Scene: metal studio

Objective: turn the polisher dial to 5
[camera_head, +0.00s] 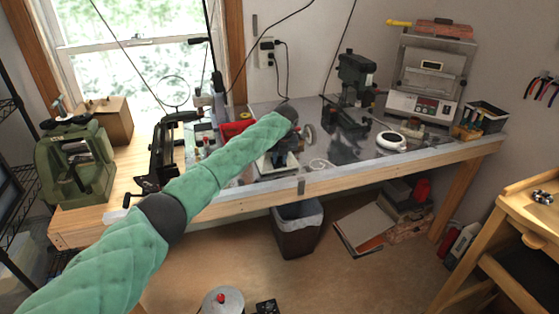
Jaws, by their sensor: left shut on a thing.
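My left arm, in a green quilted sleeve, reaches from the lower left across to the workbench. Its gripper (287,150) is at the front of the polisher (272,168), a small machine with a pale base and a round wheel beside it. The gripper is shut on the polisher dial, as far as its place shows. The dial itself is hidden behind the gripper, and I cannot read its number. My right gripper is not in view.
A green rolling machine (75,165) and a black clamp-like tool (163,150) stand at the left of the workbench (350,180). A drill press (355,85), a kiln-like oven (432,75) and a white round device (391,141) stand to the right. A bin (297,228) is below.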

